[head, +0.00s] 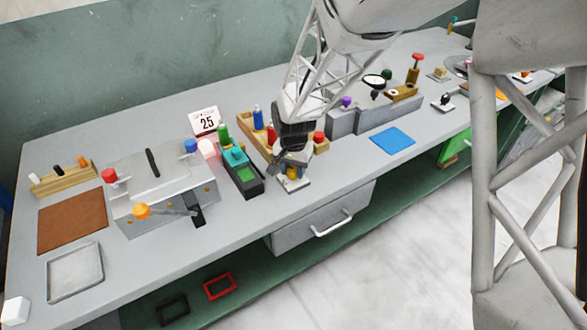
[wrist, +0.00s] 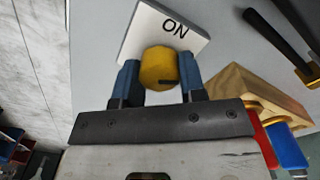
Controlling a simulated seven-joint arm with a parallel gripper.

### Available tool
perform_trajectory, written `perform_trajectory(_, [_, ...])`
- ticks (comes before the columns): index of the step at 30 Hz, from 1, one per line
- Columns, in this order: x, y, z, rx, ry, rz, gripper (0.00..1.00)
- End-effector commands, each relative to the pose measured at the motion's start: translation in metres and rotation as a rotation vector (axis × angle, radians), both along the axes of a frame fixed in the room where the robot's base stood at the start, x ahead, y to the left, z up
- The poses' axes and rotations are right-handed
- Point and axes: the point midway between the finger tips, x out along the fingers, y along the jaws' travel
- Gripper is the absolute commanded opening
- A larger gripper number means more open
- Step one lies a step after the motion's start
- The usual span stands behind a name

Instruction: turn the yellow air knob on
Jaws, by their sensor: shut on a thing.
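The yellow air knob (wrist: 159,68) sits on a pale plate (wrist: 141,30) marked "ON" in the wrist view. My gripper (wrist: 158,78) has its two blue fingers on either side of the knob, shut on it. A dark mark shows on the knob's near side, at its lower right. In the head view the yellow knob (head: 292,173) shows small below my gripper (head: 290,165), on its pale plate (head: 294,186) near the bench's front edge. The gripper partly hides the knob there.
A wooden rack (head: 258,134) with colored bottles stands behind my gripper. A green-and-black device (head: 241,172) is close on the left. A grey press (head: 165,190) with an orange-knobbed lever stands farther left. A blue mat (head: 393,141) lies to the right; bare bench lies between.

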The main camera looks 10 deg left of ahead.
Motion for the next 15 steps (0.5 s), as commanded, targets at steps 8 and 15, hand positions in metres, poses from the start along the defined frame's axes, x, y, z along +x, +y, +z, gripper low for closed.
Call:
perform_trajectory(8, [0.0002, 0.001, 0.0008, 0.001, -0.001, 0.261, 0.14])
perform_trajectory(15, [0.0, 0.0016, 0.001, 0.001, -0.002, 0.488, 0.14])
